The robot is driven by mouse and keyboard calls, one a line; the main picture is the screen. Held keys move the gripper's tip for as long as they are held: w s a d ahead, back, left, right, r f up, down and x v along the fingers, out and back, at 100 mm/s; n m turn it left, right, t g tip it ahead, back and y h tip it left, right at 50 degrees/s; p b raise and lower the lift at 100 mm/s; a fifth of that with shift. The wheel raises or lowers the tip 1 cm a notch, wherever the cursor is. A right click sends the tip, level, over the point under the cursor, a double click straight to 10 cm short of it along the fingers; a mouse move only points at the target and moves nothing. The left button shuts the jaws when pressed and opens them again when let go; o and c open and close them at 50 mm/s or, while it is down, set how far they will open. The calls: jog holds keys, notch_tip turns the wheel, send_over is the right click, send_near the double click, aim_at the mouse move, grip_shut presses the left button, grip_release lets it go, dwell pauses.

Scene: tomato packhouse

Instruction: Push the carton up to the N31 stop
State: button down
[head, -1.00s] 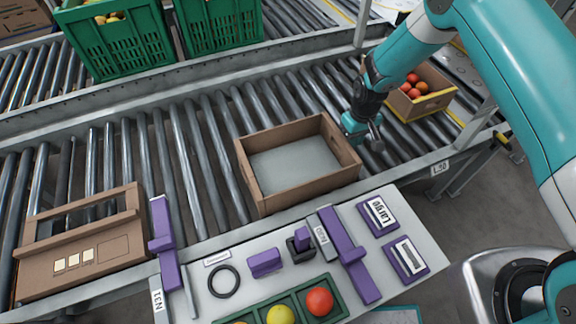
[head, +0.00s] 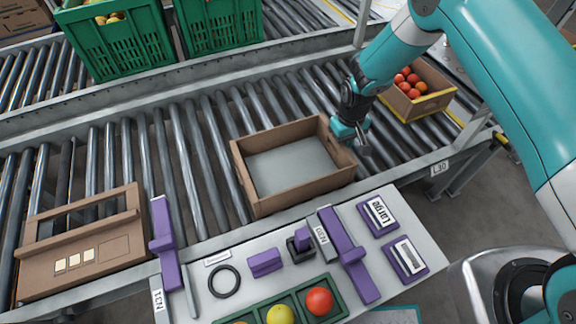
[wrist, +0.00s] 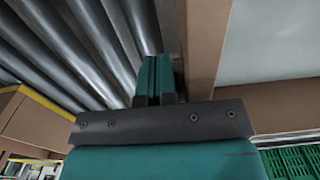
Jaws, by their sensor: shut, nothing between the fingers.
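The open brown carton (head: 293,194), empty with a pale grey bottom, sits on the rollers in the middle of the conveyor. My gripper (head: 362,143) is shut and empty, low at the carton's right end wall. In the wrist view the shut fingers (wrist: 157,75) are beside the carton wall (wrist: 203,45) and appear to touch it. The purple N31 stop (head: 164,235), with its N31 label (head: 158,299), is at the conveyor's near edge, left of the carton. Bare rollers lie between the carton and the stop.
A yellow-edged carton of tomatoes (head: 425,108) stands behind my gripper at right. Another purple stop (head: 347,255) and a green tray (head: 338,308) are on the near panel. Green crates (head: 120,50) stand behind.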

jog(key=shift+s+a, duration=0.25)
jog(key=shift+a, duration=0.35)
jog(key=shift+s+a, duration=0.25)
jog(key=shift+a, duration=0.35)
jog(key=shift+s+a, duration=0.75)
jog(key=shift+a, duration=1.1)
jog(key=shift+s+a, duration=0.7)
jog(key=shift+a, duration=1.2)
jog(key=shift+s+a, duration=0.75)
jog(key=shift+a, duration=1.25)
jog(key=shift+s+a+b, duration=0.25)
jog(key=shift+a, duration=0.3)
jog(key=shift+s+a+b, duration=0.2)
jog(key=shift+s+a, duration=0.05)
jog(key=shift+a, duration=0.3)
jog(key=shift+w+d+p, duration=0.15)
jog(key=shift+w+d, duration=0.35)
jog(key=shift+d, duration=0.8)
jog(key=shift+w+d+p, duration=0.15)
jog(key=shift+w+d, duration=0.4)
jog(key=shift+d, duration=0.8)
jog(key=shift+w+d+p, duration=0.15)
jog(key=shift+w+d, duration=0.35)
jog(key=shift+d, duration=0.8)
jog(key=shift+r, duration=0.1)
notch_tip(320, 180, up, 17)
jog(key=p, duration=0.1)
jog(key=shift+r, duration=0.15)
